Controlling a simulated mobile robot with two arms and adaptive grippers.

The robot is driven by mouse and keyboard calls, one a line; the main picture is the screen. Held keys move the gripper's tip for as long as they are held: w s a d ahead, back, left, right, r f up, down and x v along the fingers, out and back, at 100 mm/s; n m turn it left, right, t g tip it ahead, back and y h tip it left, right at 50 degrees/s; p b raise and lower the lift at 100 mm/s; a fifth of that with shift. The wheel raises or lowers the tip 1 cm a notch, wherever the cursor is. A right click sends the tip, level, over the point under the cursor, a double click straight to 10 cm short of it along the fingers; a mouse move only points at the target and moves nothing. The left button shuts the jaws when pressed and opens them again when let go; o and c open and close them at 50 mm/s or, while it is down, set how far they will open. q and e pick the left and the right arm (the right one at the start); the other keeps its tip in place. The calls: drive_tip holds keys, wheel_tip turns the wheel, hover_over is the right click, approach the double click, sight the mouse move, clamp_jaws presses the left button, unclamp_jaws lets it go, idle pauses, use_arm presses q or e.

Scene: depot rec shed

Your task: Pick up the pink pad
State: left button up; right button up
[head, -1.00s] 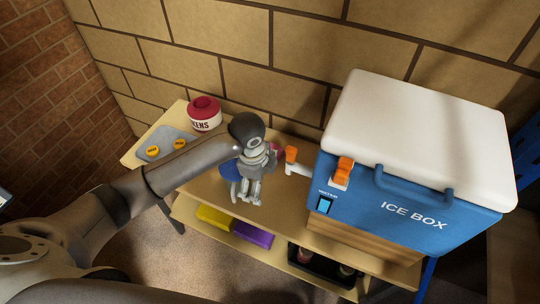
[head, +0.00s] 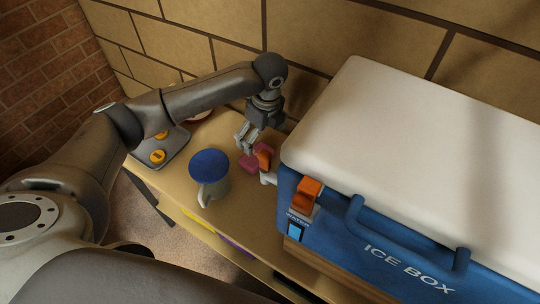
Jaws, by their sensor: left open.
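A small pink pad (head: 249,164) lies on the wooden bench top (head: 238,205), just left of the ice box's orange-and-white tap (head: 264,157). My left gripper (head: 246,140) reaches down over the back of the bench, with its open fingers just above and behind the pad in the picture. Nothing shows between the fingers. I cannot tell whether a fingertip touches the pad. My right gripper is out of view.
The blue ice box (head: 330,230) with its white lid (head: 410,150) fills the right side. A grey jug with a blue top (head: 210,165) stands left of the pad. A grey tray (head: 175,150) with yellow discs is farther left. A brick wall stands behind.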

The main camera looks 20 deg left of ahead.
sight(257, 146)
use_arm(q)
drive_tip(key=shift+s+a+f, duration=0.1)
drive_tip(key=shift+a+f, duration=0.1)
drive_tip(key=shift+f, duration=0.45)
drive_tip(key=shift+s+a+f, duration=0.1)
drive_tip(key=shift+a+f, duration=0.05)
drive_tip(key=shift+f, duration=0.45)
drive_tip(key=shift+s+a+f, duration=0.1)
drive_tip(key=shift+a+f, duration=0.05)
drive_tip(key=shift+f, duration=0.3)
drive_tip(key=shift+s+a+f, duration=0.1)
drive_tip(key=shift+a+f, duration=0.05)
drive_tip(key=shift+f, duration=0.3)
drive_tip(key=shift+w+f, duration=0.15)
drive_tip(key=shift+f, duration=0.1)
drive_tip(key=f, duration=0.5)
drive_tip(key=shift+w+a+p, duration=0.25)
drive_tip(key=shift+a+p, duration=0.05)
drive_tip(key=shift+p, duration=0.1)
drive_tip(key=shift+f, duration=0.1)
drive_tip(key=c, duration=0.8)
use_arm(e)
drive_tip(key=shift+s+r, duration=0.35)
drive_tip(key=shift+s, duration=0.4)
